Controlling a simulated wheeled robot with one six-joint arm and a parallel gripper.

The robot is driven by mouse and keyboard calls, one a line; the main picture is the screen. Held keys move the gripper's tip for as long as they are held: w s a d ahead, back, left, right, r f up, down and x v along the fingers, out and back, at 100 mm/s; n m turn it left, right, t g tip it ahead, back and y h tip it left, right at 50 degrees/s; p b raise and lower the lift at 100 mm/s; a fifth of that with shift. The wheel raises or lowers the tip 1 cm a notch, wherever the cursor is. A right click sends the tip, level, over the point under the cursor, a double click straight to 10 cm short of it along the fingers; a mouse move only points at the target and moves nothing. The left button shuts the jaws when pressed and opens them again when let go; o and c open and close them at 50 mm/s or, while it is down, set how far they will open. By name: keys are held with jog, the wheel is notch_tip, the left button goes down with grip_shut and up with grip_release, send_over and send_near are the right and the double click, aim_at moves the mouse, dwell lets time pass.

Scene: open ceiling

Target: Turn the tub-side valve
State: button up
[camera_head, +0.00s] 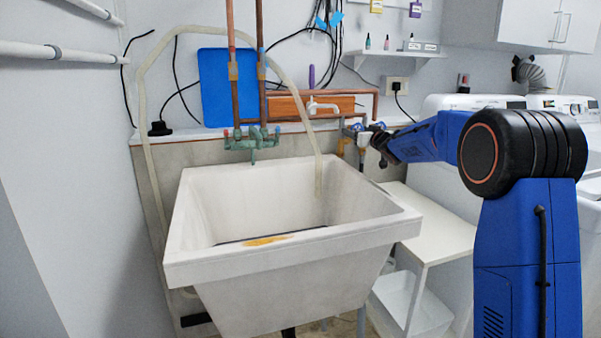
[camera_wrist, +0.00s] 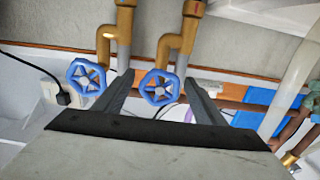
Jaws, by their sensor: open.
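Two blue valve wheels sit on brass pipes behind the tub's right corner. In the wrist view, which looks upside down, the tub-side wheel (camera_wrist: 160,88) is on the right, on the side of the blue board, and the other wheel (camera_wrist: 87,77) is on the left. My gripper (camera_wrist: 159,80) is open, and its two fingers lie on either side of the tub-side wheel. I cannot tell whether they touch it. The other wheel is outside the left finger. In the head view my gripper (camera_head: 373,137) is small at the valves and partly hides them.
The white utility tub (camera_head: 405,225) stands left of my arm, with a hose hanging into it. A green faucet (camera_head: 252,140) is behind it. A white side table (camera_head: 440,228) and washing machines (camera_head: 472,102) are to the right. Copper pipes (camera_head: 231,90) run up the wall.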

jog(key=c, duration=1.1)
jog(key=shift+n, duration=1.7)
jog(key=shift+d, duration=0.1)
jog(key=shift+n, duration=1.7)
